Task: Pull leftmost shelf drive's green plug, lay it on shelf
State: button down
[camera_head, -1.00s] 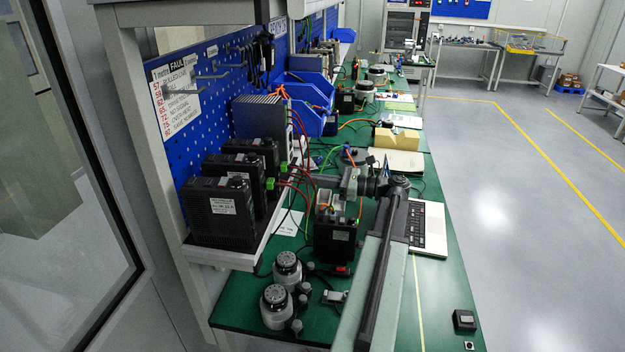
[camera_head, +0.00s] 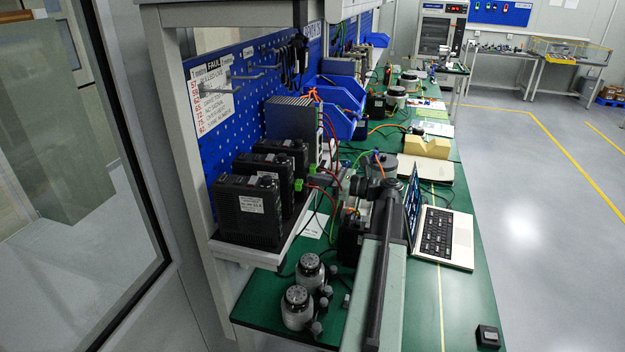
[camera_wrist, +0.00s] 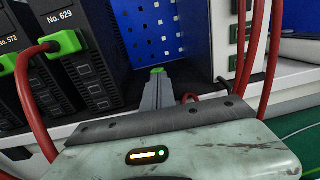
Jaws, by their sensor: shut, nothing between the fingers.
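Black drives stand in a row on the shelf; the leftmost drive (camera_head: 247,211) is nearest in the head view. In the wrist view, two drives are at left, No. 629 (camera_wrist: 76,62) and No. 572, each with a green plug (camera_wrist: 62,43) on a red cable; the leftmost drive's front is not visible. My gripper (camera_wrist: 158,75) is shut and empty, pointing at the gap right of No. 629. In the head view the gripper is small and partly hidden.
A grey finned unit (camera_head: 291,117) with red wires stands beyond the drives, and red cables hang right in the wrist view. Round grey motors (camera_head: 297,306) and an open laptop (camera_head: 443,235) are on the green bench. Bare shelf surface shows right of No. 629.

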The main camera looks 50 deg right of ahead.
jog(key=x, duration=0.5)
jog(key=v, duration=1.4)
